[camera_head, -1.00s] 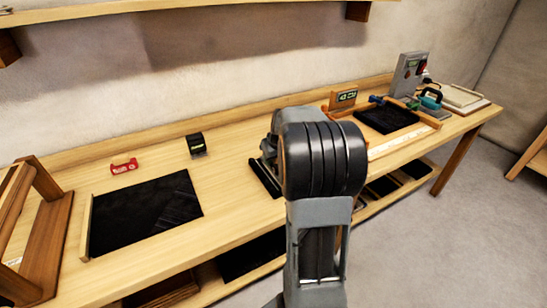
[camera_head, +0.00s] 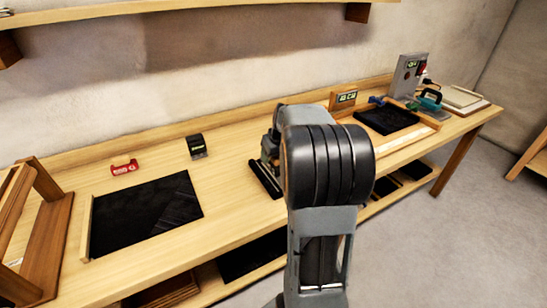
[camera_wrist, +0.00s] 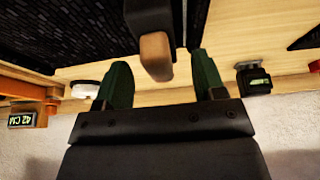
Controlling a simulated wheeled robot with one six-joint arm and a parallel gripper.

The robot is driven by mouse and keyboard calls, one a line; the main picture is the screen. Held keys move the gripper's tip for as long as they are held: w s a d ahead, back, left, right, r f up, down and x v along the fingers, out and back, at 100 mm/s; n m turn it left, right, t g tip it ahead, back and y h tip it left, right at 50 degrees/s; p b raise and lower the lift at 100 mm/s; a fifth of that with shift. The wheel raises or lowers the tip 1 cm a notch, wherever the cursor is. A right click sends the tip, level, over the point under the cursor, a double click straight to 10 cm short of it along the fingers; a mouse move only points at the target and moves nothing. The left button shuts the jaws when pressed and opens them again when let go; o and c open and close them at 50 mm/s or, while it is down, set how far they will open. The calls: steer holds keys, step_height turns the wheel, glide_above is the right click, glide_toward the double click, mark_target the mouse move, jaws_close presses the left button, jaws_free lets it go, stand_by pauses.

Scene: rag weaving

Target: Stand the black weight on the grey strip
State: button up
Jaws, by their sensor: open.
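In the wrist view a black body with a brown wooden knob (camera_wrist: 152,18), which looks to be the black weight, shows between the fingertips of my gripper (camera_wrist: 157,60). The green fingers are apart, one on each side of the knob; I cannot tell whether either touches it. In the head view my arm hides most of this spot, and only part of my gripper (camera_head: 266,168) shows over the bench. I cannot make out the grey strip for certain. A dark textured panel (camera_wrist: 50,28) fills the upper left of the wrist view.
A black labelled block (camera_head: 196,146) and a red item (camera_head: 124,167) stand toward the bench's back. A black mat (camera_head: 140,215) lies at left, near a wooden rack (camera_head: 45,235). A sign (camera_head: 346,98), a dark tray (camera_head: 386,118) and a grey box (camera_head: 408,75) stand at right.

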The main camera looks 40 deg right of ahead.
steer(key=v, duration=0.9)
steer(key=s+a+f, duration=0.2)
steer(key=s+a, duration=0.2)
steer(key=a, duration=0.3)
steer(key=s+a+f+n+g, duration=0.1)
steer(key=s+a+f, duration=0.2)
steer(key=a, duration=0.5)
steer(key=s+a+f, duration=0.2)
steer(key=s+a, duration=0.4)
steer(key=a, duration=0.1)
steer(key=shift+a+f+y+p, duration=0.3)
steer(key=shift+f+p, duration=0.1)
steer(key=shift+s, duration=0.1)
step_height(320, 180, up, 12)
steer(key=p, duration=1)
steer(key=shift+s+a+n+p, duration=0.15)
steer(key=shift+n+p, duration=0.2)
steer(key=shift+n, duration=0.05)
